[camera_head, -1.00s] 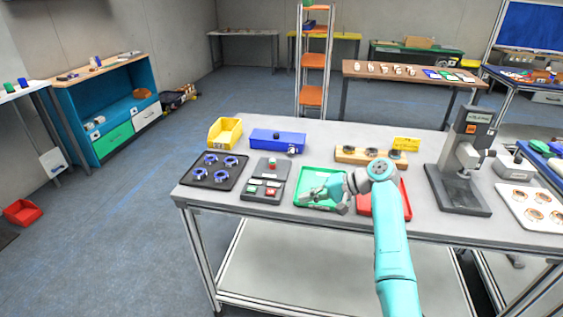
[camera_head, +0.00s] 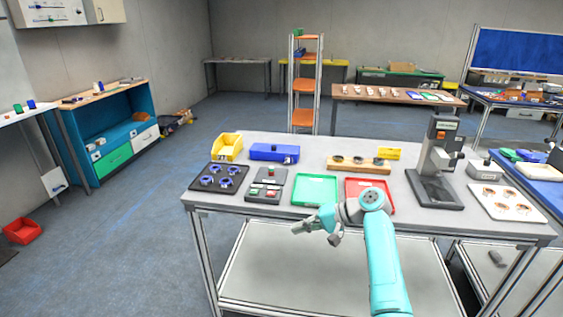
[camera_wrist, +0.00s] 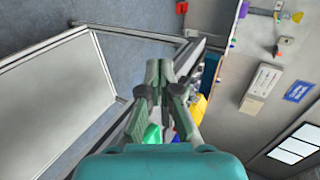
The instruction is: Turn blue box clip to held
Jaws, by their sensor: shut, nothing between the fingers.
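The blue box (camera_head: 268,152) lies on the grey workbench, behind the dark pad and the small control boxes. A small light-coloured fitting (camera_head: 290,159) shows at its front right; it may be the clip, but it is too small to tell which way it is turned. My gripper (camera_head: 297,227) is at the bench's front edge, well in front of the blue box, pointing left. In the wrist view my gripper (camera_wrist: 158,68) has its fingers together with nothing held. The blue box is not clearly seen in the wrist view.
A yellow bin (camera_head: 227,147) stands left of the box. A green tray (camera_head: 315,190) and red tray (camera_head: 371,182) lie on the bench near my arm. A wooden block (camera_head: 357,165) and a dark press (camera_head: 435,190) stand further right. Open floor lies left of the bench.

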